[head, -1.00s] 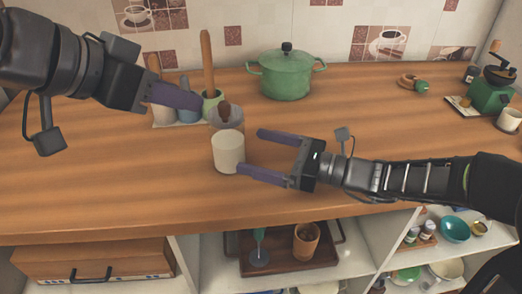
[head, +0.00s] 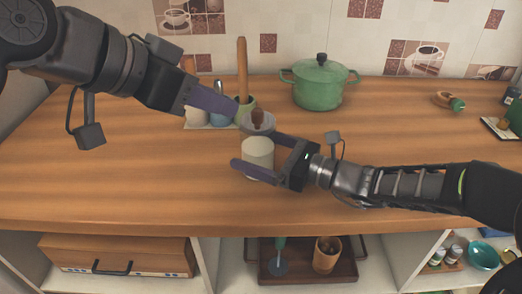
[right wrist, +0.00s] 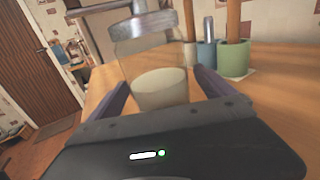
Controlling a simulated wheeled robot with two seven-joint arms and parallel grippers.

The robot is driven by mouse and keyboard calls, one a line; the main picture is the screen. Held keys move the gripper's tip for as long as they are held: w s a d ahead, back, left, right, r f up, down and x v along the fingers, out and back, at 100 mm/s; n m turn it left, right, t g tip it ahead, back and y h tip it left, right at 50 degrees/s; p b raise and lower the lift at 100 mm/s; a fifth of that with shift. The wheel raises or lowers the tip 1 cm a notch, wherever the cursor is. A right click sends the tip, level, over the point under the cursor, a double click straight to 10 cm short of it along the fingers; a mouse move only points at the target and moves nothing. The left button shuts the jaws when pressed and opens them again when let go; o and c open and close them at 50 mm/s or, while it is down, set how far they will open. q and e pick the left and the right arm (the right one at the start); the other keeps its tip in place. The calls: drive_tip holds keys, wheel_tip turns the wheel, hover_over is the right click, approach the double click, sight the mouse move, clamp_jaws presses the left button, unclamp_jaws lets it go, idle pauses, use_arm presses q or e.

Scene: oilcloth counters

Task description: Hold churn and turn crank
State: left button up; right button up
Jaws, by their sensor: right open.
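The churn (head: 258,152) is a clear jar with pale contents in its lower part and a grey lid. It stands upright on the wooden counter, and also shows in the right wrist view (right wrist: 160,82). A brown crank knob (head: 257,117) shows at its lid; the rest of the crank is hard to make out. My right gripper (head: 264,154) is open, with one finger on each side of the jar; I cannot tell whether either touches it. My left gripper (head: 236,107) points at the lid from the upper left, close to the knob. Its finger gap is not clear.
A utensil holder with cups (head: 220,117) stands just behind the left gripper. A green pot (head: 319,87) is behind the churn, to the right. The counter's left part is clear. Open shelves (head: 390,265) lie below its front edge.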

drive_tip(key=shift+c, duration=0.3)
clamp_jaws()
drive_tip(key=shift+o, duration=0.3)
unclamp_jaws()
idle(0.4)
drive_tip(key=shift+d, duration=0.15)
drive_tip(key=v, duration=1.2)
